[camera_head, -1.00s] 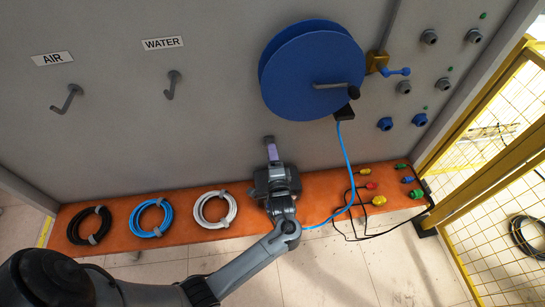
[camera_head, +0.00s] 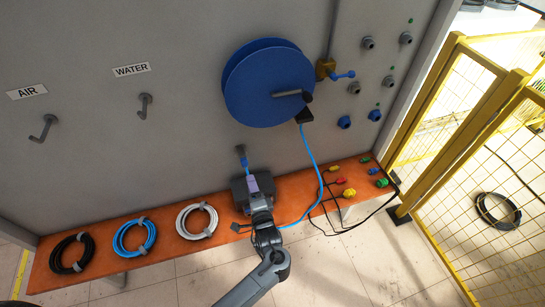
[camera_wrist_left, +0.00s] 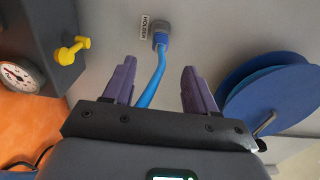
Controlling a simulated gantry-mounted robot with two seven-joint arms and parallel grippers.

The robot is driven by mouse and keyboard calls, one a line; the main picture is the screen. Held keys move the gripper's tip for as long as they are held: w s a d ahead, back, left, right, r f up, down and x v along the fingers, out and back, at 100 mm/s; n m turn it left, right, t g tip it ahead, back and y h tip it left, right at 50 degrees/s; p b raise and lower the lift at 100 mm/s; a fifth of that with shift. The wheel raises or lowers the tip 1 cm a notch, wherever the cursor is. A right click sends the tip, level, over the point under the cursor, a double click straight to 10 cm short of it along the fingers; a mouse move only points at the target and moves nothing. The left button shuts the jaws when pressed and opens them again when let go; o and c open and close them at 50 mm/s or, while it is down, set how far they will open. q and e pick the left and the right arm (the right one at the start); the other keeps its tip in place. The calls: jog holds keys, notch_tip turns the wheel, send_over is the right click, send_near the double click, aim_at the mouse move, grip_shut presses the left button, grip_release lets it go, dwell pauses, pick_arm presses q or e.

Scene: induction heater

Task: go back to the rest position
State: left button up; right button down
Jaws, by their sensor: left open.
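My left gripper (camera_head: 252,183) is over the orange bench, below the wall holder (camera_head: 240,150). In the left wrist view its two purple fingers (camera_wrist_left: 158,88) are apart. A blue hose (camera_wrist_left: 150,82) runs from the holder, marked HOLDER (camera_wrist_left: 161,30), down behind the gap between the fingers. I cannot tell how near the hose is to them. In the head view a short blue piece (camera_head: 244,163) shows just under the holder. My right gripper is not in view.
A blue reel (camera_head: 265,85) hangs on the wall, its hose (camera_head: 313,160) falling to the bench (camera_head: 105,222). A dark box (camera_wrist_left: 35,40) with a gauge is beside the gripper. Coiled hoses (camera_head: 135,237) lie left, coloured connectors (camera_head: 349,193) right. A yellow fence (camera_head: 462,150) stands at right.

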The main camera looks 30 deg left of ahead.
pick_arm(q)
jog(key=s+a+r+m+h+p, duration=0.1)
jog(key=s+a+m+h+p, duration=0.2)
jog(key=s+p, duration=0.7)
jog(key=s+d+r+n+g+h+p, duration=0.2)
jog(key=s+d+r+n+g+h, duration=0.15)
jog(key=s+d+r+h, duration=0.6)
jog(key=s+d+r+n+g+h, duration=0.1)
jog(key=s+d+r+n+g, duration=0.2)
jog(key=s+d+n+g, duration=0.1)
jog(key=shift+s+d+r+n+h, duration=0.15)
jog(key=shift+s+d+n+h, duration=0.4)
jog(key=shift+s, duration=0.65)
